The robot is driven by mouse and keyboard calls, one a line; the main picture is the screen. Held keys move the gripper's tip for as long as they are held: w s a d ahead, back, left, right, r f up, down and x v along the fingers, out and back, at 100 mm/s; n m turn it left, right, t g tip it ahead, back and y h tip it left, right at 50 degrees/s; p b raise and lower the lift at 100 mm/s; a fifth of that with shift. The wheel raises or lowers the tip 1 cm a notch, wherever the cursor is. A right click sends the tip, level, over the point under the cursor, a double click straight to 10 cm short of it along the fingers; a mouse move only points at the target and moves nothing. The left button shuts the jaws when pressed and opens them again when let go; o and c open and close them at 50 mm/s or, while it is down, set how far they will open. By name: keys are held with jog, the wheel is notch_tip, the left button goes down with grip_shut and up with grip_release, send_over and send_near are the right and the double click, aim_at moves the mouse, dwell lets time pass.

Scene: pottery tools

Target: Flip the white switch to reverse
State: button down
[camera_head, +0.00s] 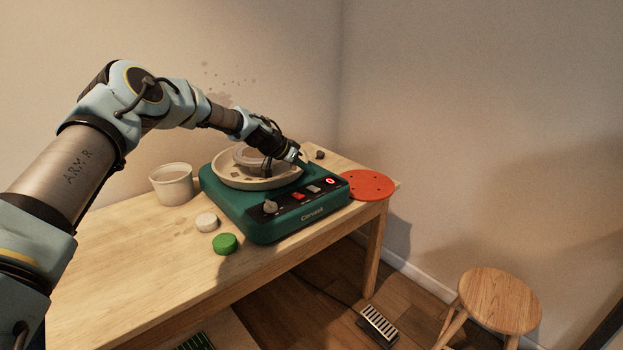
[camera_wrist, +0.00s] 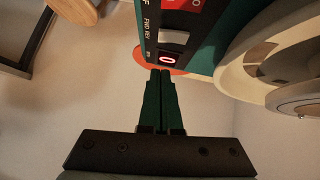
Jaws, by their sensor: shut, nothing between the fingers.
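The green pottery wheel (camera_head: 240,213) stands on the table, its control panel facing front right. The white switch (camera_head: 314,189) sits on the panel between a red switch (camera_head: 299,196) and a small lit red display (camera_head: 329,181). In the wrist view the white switch (camera_wrist: 173,37) lies beside the printed FWD and REV labels; which way it is tipped I cannot tell. My gripper (camera_head: 303,164) is over the right back part of the wheel. Its dark green fingers (camera_wrist: 160,73) are shut and empty, pointing at the lit display end of the panel; contact is unclear.
A wheel head with a pale splash pan (camera_head: 232,180) is beside the panel. A red disc (camera_head: 368,185) lies right of the wheel. A white bucket (camera_head: 172,185), a white lump (camera_head: 207,222) and a green round thing (camera_head: 225,244) are at left. A stool (camera_head: 500,299) and pedal (camera_head: 378,325) are on the floor.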

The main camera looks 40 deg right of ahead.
aim_at(316, 189)
jog(key=f, duration=0.1)
jog(key=f+p, duration=0.1)
jog(key=f, duration=0.1)
jog(key=d+f+p, duration=0.1)
jog(key=f, duration=0.1)
jog(key=shift+s, duration=0.35)
jog(key=shift+s+f+t+b, duration=0.15)
jog(key=shift+f+t+b, duration=0.3)
jog(key=shift+b, duration=0.8)
jog(key=shift+a+r, duration=0.1)
jog(key=shift+r, duration=0.1)
jog(key=shift+f, duration=0.1)
